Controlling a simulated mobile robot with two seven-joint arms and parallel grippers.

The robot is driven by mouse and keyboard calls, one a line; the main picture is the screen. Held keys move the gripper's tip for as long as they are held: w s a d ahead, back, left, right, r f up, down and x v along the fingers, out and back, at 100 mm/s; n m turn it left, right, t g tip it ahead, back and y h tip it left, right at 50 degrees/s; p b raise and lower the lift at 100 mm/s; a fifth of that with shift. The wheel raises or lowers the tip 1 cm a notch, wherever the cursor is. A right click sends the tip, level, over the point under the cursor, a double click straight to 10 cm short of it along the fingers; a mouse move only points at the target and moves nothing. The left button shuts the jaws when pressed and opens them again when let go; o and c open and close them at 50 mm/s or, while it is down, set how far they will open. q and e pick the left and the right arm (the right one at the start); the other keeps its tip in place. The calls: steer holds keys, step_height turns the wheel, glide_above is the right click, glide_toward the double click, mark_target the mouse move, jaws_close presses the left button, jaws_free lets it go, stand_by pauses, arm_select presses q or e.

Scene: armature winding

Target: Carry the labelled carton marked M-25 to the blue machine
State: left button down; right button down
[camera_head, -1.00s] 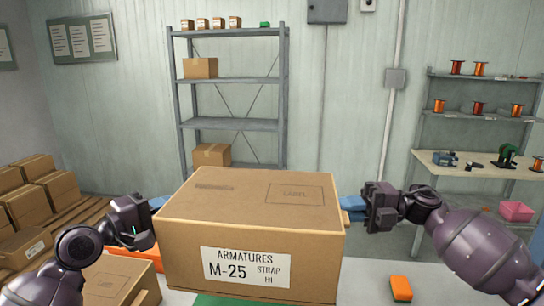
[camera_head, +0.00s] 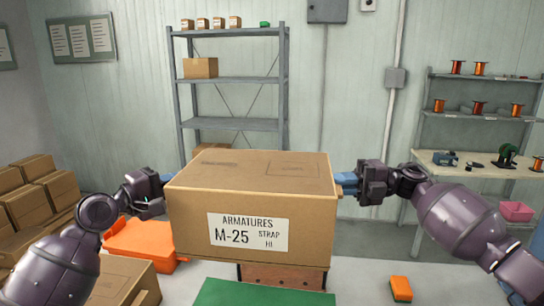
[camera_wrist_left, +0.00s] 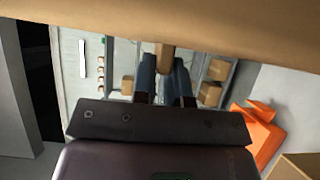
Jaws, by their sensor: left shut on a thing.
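The labelled carton (camera_head: 265,190) is a large brown box with a white label reading "ARMATURES M-25 STRAP HI". It is level and fills the middle of the head view. My left gripper (camera_head: 160,180) is at its left side. In the left wrist view its blue fingers (camera_wrist_left: 165,75) close on a narrow brown piece under the carton's edge. My right gripper (camera_head: 347,183) is at the carton's right side, its blue fingers against it; the fingertips are partly hidden. No large blue machine is visible; a small blue device (camera_head: 445,158) stands on the bench at the right.
Below the carton are a reddish-brown block (camera_head: 285,277) and a green mat (camera_head: 235,293) on a pale surface. An orange item (camera_head: 400,289) lies at right. A grey shelf (camera_head: 230,80) stands behind.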

arm_select(q)
steer(key=shift+s+a+r, duration=0.1)
steer(key=shift+a, duration=0.1)
arm_select(e)
steer(key=shift+s+d+r, duration=0.1)
steer(key=shift+d, duration=0.05)
